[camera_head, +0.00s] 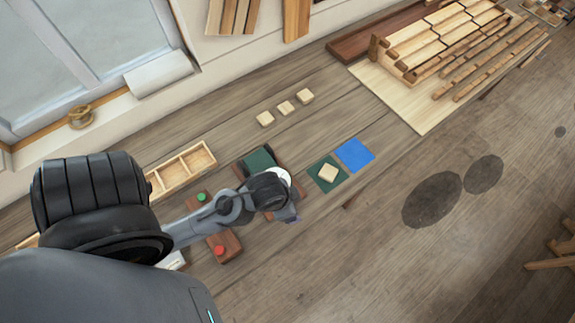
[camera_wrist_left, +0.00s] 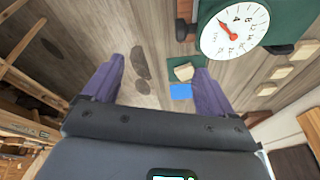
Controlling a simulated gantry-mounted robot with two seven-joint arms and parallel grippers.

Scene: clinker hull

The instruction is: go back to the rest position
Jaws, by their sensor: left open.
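My left arm reaches in from the left in the head view, and its gripper (camera_head: 289,214) is above the bench beside the dial scale (camera_head: 258,160). In the left wrist view the purple fingers (camera_wrist_left: 157,75) are spread wide with nothing between them. The scale's white dial (camera_wrist_left: 235,32) with a red needle shows at the top right there. A pale wooden block (camera_head: 328,172) lies on a dark green mat (camera_head: 321,185), apart from the gripper. A blue mat (camera_head: 355,154) lies to its right. My right gripper is not in view.
Several pale blocks, such as one on the bench (camera_head: 286,107), lie behind the mats. A compartment tray (camera_head: 202,157) is at the left. A red button (camera_head: 220,251) and green button (camera_head: 202,197) sit near my arm. A plank hull model (camera_head: 440,45) stands far right.

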